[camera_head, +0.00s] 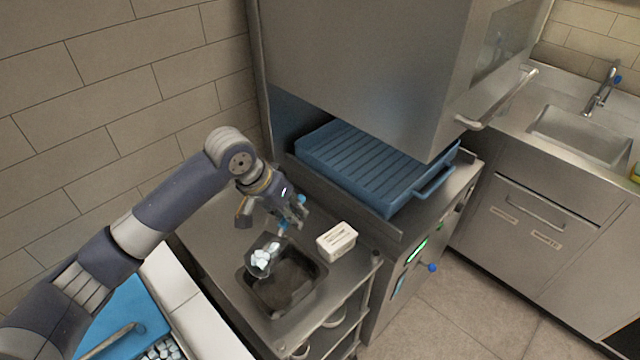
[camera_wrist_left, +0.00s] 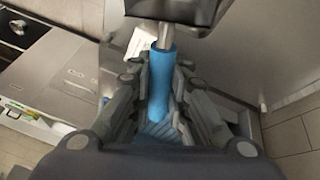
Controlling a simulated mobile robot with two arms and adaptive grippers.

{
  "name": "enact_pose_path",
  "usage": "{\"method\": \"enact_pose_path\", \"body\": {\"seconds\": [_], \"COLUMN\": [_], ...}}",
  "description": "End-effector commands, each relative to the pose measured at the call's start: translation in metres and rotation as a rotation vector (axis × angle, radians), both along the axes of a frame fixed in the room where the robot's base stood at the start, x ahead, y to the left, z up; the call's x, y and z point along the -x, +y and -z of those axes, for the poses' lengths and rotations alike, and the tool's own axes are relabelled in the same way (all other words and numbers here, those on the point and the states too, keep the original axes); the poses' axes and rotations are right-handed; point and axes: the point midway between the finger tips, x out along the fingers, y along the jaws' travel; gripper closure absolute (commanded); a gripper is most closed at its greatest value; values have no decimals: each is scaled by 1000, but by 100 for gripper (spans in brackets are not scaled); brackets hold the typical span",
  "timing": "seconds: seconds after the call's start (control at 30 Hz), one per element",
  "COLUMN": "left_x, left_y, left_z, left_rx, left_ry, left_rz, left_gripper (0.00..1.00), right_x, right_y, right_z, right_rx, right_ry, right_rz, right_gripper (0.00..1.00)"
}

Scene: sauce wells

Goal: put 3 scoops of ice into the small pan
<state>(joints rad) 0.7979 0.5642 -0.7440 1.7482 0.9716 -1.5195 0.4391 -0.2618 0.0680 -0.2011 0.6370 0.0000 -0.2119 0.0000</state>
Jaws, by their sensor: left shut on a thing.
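My left gripper (camera_head: 291,217) is shut on the blue handle of a scoop (camera_head: 274,243). The blue handle (camera_wrist_left: 161,80) runs between the fingers in the left wrist view. The scoop's dark bowl holds several white ice cubes (camera_head: 263,259) and is over the left back part of the small pan (camera_head: 297,284). The scoop looks about level, with the ice still in it. The small dark pan is set in the steel counter, and its visible floor looks bare; the scoop hides part of it. My right gripper is not in view.
A white container (camera_head: 337,241) stands right beside the pan. A blue rack (camera_head: 365,170) sits under the raised steel hood behind. More ice (camera_head: 163,349) shows in a bin at the lower left, beside a blue lid (camera_head: 128,312). A sink (camera_head: 580,135) is at the far right.

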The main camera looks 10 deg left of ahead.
Motion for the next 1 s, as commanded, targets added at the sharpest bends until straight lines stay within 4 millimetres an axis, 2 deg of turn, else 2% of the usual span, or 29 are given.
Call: {"method": "enact_pose_path", "body": {"seconds": [0.03, 0.1, 0.3, 0.43, 0.57, 0.7, 0.8, 0.9, 1.0], "left_x": [-12, -26, -51, -58, -60, -58, -54, -51, -48], "left_y": [-13, -26, -51, -59, -61, -59, -56, -53, -50], "left_z": [-7, -2, 15, 22, 26, 26, 22, 20, 17], "left_rx": [5, 5, 3, 3, 6, 28, 56, 97, 136], "left_ry": [6, 6, 3, 1, -7, -47, -97, -168, -239], "left_rz": [41, 100, 233, 281, 301, 303, 303, 300, 297], "left_gripper": [100, 100, 100, 100, 100, 100, 100, 100, 100], "right_x": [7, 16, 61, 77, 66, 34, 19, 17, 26], "right_y": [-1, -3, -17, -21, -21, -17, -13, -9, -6], "right_z": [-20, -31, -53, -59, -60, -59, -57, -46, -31], "right_rx": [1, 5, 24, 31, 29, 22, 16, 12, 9], "right_ry": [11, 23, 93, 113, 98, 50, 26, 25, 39], "right_rz": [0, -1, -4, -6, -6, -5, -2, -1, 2], "right_gripper": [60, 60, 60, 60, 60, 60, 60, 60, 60]}}
